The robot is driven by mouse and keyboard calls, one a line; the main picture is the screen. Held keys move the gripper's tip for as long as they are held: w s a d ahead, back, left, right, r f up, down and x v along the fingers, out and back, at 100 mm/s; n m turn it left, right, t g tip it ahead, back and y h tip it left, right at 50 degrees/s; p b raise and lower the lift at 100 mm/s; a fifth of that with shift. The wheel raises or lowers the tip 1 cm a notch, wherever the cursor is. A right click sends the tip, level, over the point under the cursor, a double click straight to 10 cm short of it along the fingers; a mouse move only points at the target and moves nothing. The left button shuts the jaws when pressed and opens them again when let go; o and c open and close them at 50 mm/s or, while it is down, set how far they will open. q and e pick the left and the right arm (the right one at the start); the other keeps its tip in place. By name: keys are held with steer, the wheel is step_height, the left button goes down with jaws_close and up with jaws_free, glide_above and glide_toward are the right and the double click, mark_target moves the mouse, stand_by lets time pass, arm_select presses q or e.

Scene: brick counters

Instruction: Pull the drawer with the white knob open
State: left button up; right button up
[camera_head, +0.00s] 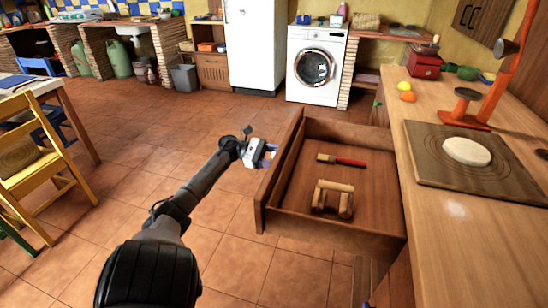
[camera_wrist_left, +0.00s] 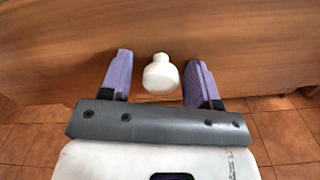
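The wooden drawer (camera_head: 283,170) stands pulled well out from the counter at the right. Its white knob (camera_wrist_left: 160,74) shows in the left wrist view, on the drawer's outer front face. My left gripper (camera_head: 270,153) is at that front face, and its purple fingers (camera_wrist_left: 159,78) stand apart on either side of the knob, with a visible gap on both sides. The gripper is open and holds nothing. In the head view the knob is hidden. My right gripper is not in view.
Inside the drawer lie a red-handled brush (camera_head: 342,160) and a small wooden frame-like object (camera_head: 333,198). The counter (camera_head: 440,245) carries a board (camera_head: 425,160) with a white disc. A yellow chair (camera_head: 40,165) stands at the left. The tiled floor between is clear.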

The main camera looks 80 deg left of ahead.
arm_select(q)
steer(key=p+v, duration=0.3)
steer(key=v, duration=1)
steer(key=shift+s+a, duration=0.2)
steer(key=shift+s, duration=0.15)
stand_by(0.4)
